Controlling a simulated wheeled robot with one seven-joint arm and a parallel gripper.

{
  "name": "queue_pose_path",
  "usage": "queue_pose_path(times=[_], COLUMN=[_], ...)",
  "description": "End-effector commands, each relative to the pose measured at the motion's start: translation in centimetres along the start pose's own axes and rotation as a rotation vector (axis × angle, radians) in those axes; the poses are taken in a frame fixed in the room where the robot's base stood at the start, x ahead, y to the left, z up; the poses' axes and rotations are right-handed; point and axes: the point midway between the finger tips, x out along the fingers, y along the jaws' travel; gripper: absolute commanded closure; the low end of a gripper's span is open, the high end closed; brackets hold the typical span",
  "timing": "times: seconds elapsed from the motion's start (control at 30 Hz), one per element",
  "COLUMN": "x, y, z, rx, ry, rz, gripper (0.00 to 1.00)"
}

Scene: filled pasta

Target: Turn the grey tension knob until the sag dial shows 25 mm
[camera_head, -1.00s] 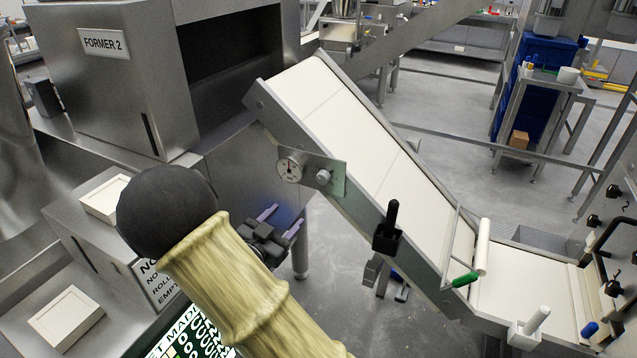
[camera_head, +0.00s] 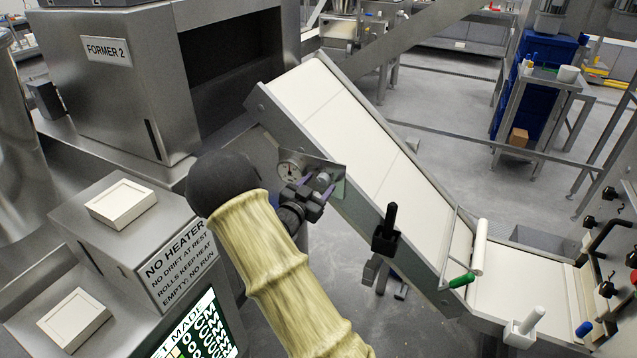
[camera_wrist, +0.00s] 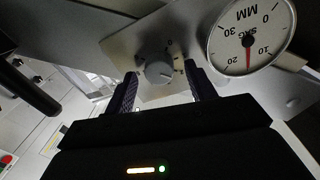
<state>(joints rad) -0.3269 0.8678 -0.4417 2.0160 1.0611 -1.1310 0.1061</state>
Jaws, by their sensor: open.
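The grey tension knob (camera_wrist: 157,70) sits on a metal plate beside the conveyor, with a pointer mark and small scale marks around it. In the head view the knob (camera_head: 323,178) is partly covered by my gripper (camera_head: 312,190). In the wrist view my gripper (camera_wrist: 161,76) is open, one finger on either side of the knob; I cannot tell whether either touches it. The round white sag dial (camera_wrist: 250,32) is tilted in the wrist view, and its red needle points between 10 and 20, about the middle.
The sloping white conveyor (camera_head: 350,120) runs along the plate's right side. A black handle (camera_head: 389,225) stands on its side rail lower down. The FORMER 2 machine (camera_head: 110,75) is at left, above a panel with a NO HEATER sign (camera_head: 180,265).

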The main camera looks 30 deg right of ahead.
Motion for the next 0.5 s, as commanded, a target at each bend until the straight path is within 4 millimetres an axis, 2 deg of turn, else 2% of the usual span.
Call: queue_pose_path(times=[0.13,0.37,0.5], x=[0.84,0.85,0.84], y=[0.06,0.03,0.03], z=[0.04,0.05,0.04], rx=[-0.001,-0.001,-0.001], ry=[-0.001,-0.001,-0.001], rz=[0.001,0.0,0.0], gripper=[0.45,0.45,0.7])
